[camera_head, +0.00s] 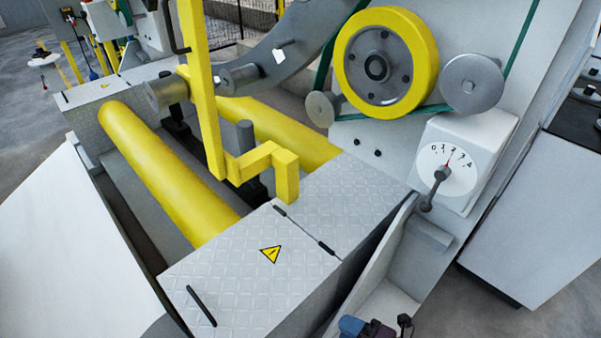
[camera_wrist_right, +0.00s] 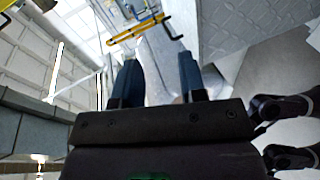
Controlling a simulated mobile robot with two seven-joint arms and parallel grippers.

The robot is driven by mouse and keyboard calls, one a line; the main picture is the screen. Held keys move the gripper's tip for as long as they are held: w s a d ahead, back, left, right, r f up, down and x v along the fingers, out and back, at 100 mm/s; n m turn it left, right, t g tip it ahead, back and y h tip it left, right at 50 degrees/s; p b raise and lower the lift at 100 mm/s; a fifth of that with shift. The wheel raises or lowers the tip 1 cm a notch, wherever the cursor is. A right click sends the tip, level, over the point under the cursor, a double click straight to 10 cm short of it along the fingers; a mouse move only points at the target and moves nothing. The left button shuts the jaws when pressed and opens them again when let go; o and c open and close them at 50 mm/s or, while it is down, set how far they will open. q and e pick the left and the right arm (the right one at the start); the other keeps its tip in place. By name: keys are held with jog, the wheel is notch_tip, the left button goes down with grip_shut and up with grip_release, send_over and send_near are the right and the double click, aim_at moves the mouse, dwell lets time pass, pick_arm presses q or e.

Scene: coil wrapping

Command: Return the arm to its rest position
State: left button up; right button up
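My right gripper (camera_head: 368,328) shows only in part at the bottom edge of the head view, just in front of the machine's grey lower panel. In the right wrist view its two blue fingers (camera_wrist_right: 157,68) stand apart with nothing held between them. The gripper is open and looks clear of the machine, though its exact distance cannot be told. My left gripper is in neither view.
A wrapping machine fills the head view, with yellow rollers (camera_head: 165,170), a yellow bent bar (camera_head: 207,110), a yellow wheel (camera_head: 425,55) and a dial with a lever (camera_head: 447,170). A tread-plate cover (camera_head: 250,285) lies left of my gripper. Grey floor (camera_head: 440,305) is free at lower right.

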jog(key=s+d+r+m+h, duration=0.3)
jog(key=s+d+m+h, duration=0.2)
jog(key=s+d+m, duration=0.55)
jog(key=s+d+r+m+h, duration=0.3)
jog(key=s+d+m+h, duration=0.3)
jog(key=s+d+m, duration=0.5)
jog(key=shift+w+a+m+t, duration=0.5)
jog(key=shift+w+a+m, duration=0.85)
jog(key=shift+a, duration=1.35)
pick_arm(q)
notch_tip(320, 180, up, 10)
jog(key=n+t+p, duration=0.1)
jog(key=p, duration=1.2)
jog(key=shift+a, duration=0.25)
pick_arm(e)
notch_tip(320, 180, up, 10)
jog(key=m+t+h, duration=0.1)
jog(key=shift+s+d+m, duration=0.25)
jog(key=shift+d+m, duration=0.05)
jog(key=shift+d, duration=0.05)
jog(key=shift+f, duration=0.1)
